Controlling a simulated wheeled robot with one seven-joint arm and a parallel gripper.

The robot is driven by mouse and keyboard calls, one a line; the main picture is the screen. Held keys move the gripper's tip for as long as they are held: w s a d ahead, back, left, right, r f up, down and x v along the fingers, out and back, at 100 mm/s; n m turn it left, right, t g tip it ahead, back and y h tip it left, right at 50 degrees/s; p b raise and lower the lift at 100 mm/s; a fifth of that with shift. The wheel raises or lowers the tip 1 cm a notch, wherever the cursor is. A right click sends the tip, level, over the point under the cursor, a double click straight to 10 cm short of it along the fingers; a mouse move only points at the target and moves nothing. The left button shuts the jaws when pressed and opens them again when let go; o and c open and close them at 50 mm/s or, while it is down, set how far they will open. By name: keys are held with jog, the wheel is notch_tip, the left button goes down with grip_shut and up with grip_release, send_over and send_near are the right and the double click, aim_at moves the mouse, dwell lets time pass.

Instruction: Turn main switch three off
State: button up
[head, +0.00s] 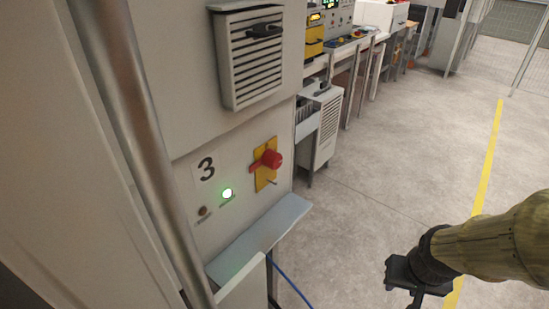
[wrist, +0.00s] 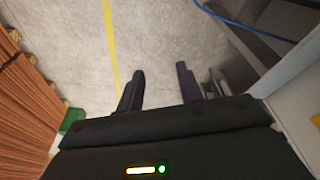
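A darker small lamp (head: 204,211) sits beside that one. My gripper (head: 416,299) is at the lower right in the head view, well apart from the switch and lower than it. In the wrist view its two fingers (wrist: 158,85) are spread with nothing between them. The wrist view does not show the switch.
A grey ledge (head: 258,240) juts out below the switch. A metal pole (head: 140,130) stands at the left front. A blue cable (head: 290,285) lies on the floor, also in the wrist view (wrist: 250,25). Stacked brown boards (wrist: 28,125) are at the wrist view's left. Open floor (head: 370,190) lies right of the cabinet.

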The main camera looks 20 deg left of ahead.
jog(key=shift+s, duration=0.1)
jog(key=shift+o, duration=0.6)
jog(key=o, duration=0.4)
jog(key=shift+w, duration=0.2)
jog(key=shift+o, duration=0.3)
jog(key=w+n+t, duration=0.1)
jog(key=w+t, duration=0.2)
jog(key=w, duration=0.5)
jog(key=shift+a+n, duration=0.2)
jog(key=shift+n, duration=0.1)
jog(key=w+a+r+n+t+y, duration=0.2)
jog(key=w+a+t+y, duration=0.15)
jog(key=w+a, duration=0.35)
jog(key=s+a+r+n+g+y, duration=0.1)
jog(key=a+r+n+g+y, duration=0.1)
jog(key=a+r+n+y, duration=0.2)
jog(key=a+r+y, duration=0.3)
jog(key=a+y, duration=0.3)
jog(key=y, duration=0.3)
jog(key=shift+s+r+n+p, duration=0.35)
jog(key=shift+n+p, duration=0.05)
jog(key=shift+a, duration=0.15)
